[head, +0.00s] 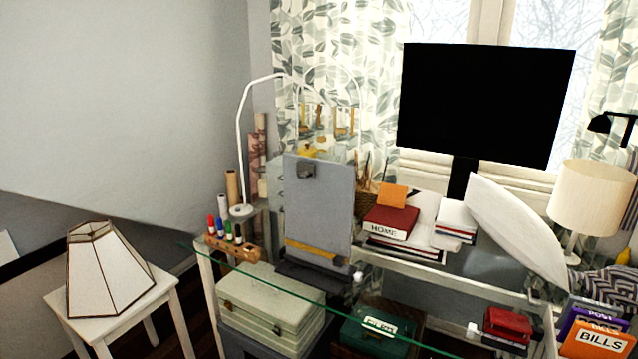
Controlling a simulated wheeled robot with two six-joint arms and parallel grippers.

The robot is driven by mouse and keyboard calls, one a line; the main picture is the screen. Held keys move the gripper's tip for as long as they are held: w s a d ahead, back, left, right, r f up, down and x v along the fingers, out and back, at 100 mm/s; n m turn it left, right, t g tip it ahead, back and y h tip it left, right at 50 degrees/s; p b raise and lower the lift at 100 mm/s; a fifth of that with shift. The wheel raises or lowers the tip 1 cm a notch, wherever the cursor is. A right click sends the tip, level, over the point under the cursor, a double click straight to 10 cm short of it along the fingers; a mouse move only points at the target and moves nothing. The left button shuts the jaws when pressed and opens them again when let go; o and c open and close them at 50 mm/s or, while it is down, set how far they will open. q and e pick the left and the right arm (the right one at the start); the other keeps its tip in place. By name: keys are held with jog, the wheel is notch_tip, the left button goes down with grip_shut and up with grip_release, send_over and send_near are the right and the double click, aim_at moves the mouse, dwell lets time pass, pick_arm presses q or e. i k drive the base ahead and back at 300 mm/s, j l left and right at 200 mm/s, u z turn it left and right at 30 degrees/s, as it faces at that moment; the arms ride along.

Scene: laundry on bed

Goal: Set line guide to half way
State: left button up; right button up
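A grey copy-holder board (320,200) stands on the glass desk, tilted back slightly, with a clip (306,169) at its top. A yellow line guide (318,253) crosses the board near its lower end, well below the middle. A small pale knob (357,276) shows at the board's lower right; I cannot tell whether it belongs to the guide. Neither of my grippers is in view.
On the glass desk (440,348), markers in a wooden holder (232,249) stand left of the board. Books (390,222) and a large white curved object (515,235) lie right, before a black monitor (485,105). Boxes (268,300) sit beneath. A lampshade (108,270) stands on a stool.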

aim_at(338, 261)
jog(key=i+j+z, duration=0.15)
jog(key=j, duration=0.2)
jog(key=i+j+z, duration=0.15)
jog(key=j, duration=0.2)
jog(key=i+j+z, duration=0.15)
jog(key=j, duration=0.2)
jog(key=i+j+z, duration=0.15)
jog(key=j, duration=0.25)
jog(key=i, duration=0.05)
